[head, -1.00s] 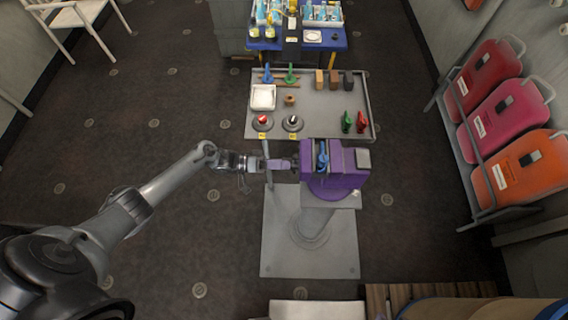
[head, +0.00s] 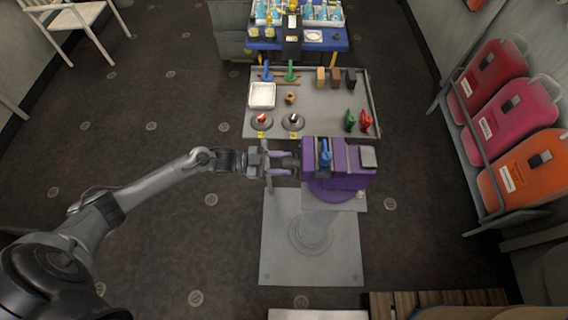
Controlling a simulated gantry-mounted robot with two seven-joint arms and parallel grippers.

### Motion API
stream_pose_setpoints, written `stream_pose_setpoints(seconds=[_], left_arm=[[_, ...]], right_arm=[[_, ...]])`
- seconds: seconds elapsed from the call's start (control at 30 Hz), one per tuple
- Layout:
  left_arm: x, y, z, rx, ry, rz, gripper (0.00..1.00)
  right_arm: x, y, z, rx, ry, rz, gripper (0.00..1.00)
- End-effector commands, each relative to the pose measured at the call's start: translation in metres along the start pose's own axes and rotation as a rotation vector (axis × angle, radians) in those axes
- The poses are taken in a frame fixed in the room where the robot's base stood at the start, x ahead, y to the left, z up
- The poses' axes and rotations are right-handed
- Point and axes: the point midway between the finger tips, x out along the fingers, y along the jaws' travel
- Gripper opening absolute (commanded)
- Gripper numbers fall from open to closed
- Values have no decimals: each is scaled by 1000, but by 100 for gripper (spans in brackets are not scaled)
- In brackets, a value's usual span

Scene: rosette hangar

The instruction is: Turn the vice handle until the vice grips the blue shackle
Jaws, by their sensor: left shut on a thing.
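The purple vice (head: 340,184) stands on a grey pedestal with a square base plate (head: 330,265). The blue shackle (head: 325,155) sits upright between the vice jaws; I cannot tell whether they touch it. The grey vice handle (head: 268,180) is a bar at the left end of the vice, seen nearly upright in the picture. My left gripper (head: 280,162) reaches in from the left and is shut on the vice handle near its hub. The fingers hide part of the handle. My right gripper is not in view.
A grey table (head: 330,105) behind the vice holds a white tray (head: 262,95), red and black knobs, coloured shackles and several blocks. A blue workbench (head: 262,44) stands beyond it.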

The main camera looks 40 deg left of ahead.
Motion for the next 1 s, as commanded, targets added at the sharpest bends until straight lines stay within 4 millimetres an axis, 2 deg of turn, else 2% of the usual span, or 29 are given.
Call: stream_pose_setpoints(seconds=[0.13,0.23,0.5,0.6,0.7,0.9,0.93,1.0], left_arm=[[0,0,0,12,2,0,0],[0,1,2,97,1,2,0],[1,1,4,575,3,2,0],[1,1,2,695,3,2,0],[1,0,0,753,2,0,0],[2,-1,-2,762,2,-1,0],[2,-1,-2,762,2,-1,48],[2,-1,-2,761,2,-1,59]], right_arm=[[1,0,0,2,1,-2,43],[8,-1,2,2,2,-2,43],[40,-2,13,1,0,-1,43],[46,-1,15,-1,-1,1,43],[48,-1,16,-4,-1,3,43],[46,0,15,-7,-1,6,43],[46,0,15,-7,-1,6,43],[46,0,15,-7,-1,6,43]])
